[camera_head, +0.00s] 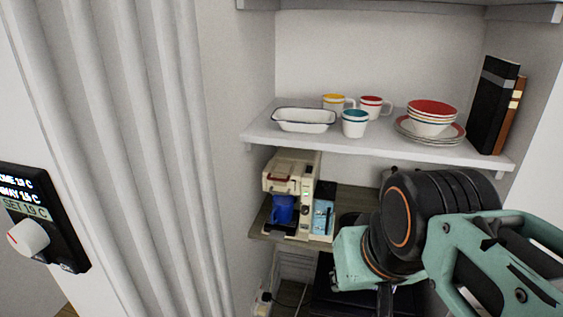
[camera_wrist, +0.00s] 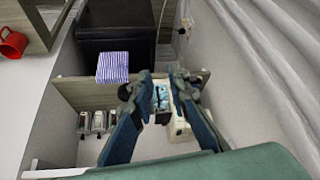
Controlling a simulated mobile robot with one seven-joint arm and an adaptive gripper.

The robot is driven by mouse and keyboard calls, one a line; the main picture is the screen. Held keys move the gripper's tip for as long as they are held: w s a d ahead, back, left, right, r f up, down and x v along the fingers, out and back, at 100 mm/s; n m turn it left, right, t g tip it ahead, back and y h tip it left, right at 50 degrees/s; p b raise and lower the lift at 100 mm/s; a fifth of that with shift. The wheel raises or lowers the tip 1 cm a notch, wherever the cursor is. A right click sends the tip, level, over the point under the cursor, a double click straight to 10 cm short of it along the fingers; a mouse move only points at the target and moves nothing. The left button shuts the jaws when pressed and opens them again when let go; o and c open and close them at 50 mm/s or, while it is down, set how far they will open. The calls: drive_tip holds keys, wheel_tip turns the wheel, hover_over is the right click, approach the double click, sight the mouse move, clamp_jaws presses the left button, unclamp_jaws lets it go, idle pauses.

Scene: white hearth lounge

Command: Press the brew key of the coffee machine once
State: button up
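The cream coffee machine (camera_head: 292,172) stands on the lower wooden shelf in the head view, with a blue mug (camera_head: 283,210) under its spout. A narrow panel with a small green light (camera_head: 306,193) is on its right front; I cannot make out which mark is the brew key. In the wrist view the coffee machine (camera_wrist: 180,128) is partly hidden behind a finger. My gripper (camera_wrist: 160,77) is open and empty there, its two fingertips apart, with the shelf beyond them. In the head view my arm mostly hides the gripper, to the right of the machine.
A blue packet (camera_head: 323,212) stands close against the machine's right side. The white shelf (camera_head: 380,145) above holds cups, a dish, plates and bowls. A striped box (camera_wrist: 113,67) and several jars (camera_wrist: 99,122) show in the wrist view. A fluted white wall (camera_head: 150,150) is on the left.

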clamp_jaws()
idle(1.2)
